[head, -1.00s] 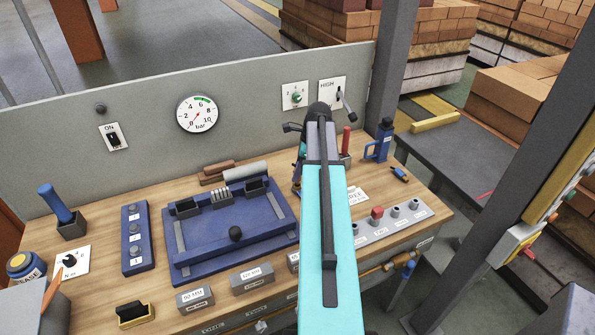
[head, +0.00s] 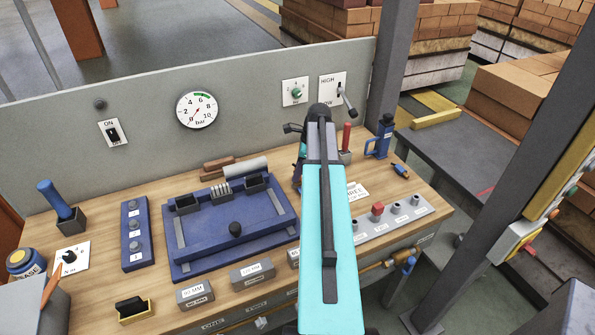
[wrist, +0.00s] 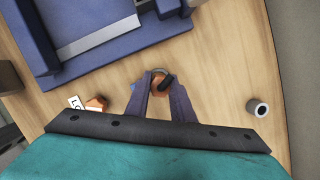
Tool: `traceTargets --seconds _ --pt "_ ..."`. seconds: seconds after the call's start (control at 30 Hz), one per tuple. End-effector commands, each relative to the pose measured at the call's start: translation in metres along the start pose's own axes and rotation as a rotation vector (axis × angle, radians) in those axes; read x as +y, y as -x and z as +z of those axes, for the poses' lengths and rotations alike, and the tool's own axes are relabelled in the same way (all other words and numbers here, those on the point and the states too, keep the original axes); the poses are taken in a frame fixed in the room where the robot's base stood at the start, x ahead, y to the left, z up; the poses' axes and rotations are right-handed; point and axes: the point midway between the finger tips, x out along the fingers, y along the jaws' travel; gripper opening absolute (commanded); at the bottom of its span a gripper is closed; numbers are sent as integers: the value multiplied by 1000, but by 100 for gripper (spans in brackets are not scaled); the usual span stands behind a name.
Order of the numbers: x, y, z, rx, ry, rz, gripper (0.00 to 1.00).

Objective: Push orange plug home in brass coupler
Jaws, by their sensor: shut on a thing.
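My gripper (wrist: 162,90) is shut on a small orange piece, which I take as the orange plug (wrist: 157,91), in the wrist view. A dark stub lies across it. A brass-coloured ring (wrist: 160,71), perhaps the brass coupler, shows just beyond the fingertips, touching or very close to the orange piece. I cannot tell how deep the plug sits. In the head view my teal arm hides the fingers and the held piece.
A blue fixture (head: 180,250) lies on the wooden bench (head: 110,290). In the wrist view, a grey hollow cylinder (wrist: 259,107) stands right and another orange piece (wrist: 97,103) lies left. A blue-and-orange connector (head: 400,170) and grey socket strip (head: 425,209) are right of my arm.

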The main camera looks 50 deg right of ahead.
Motion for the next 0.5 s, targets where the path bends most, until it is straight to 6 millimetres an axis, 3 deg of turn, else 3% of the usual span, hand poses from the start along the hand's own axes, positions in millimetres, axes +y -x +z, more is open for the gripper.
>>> traceTargets --seconds 0.37,0.4,0.5 --pt "0 -8 -2 0 0 0 0" --pt "0 -8 -2 0 0 0 25" --pt "0 -7 -2 0 0 0 42"
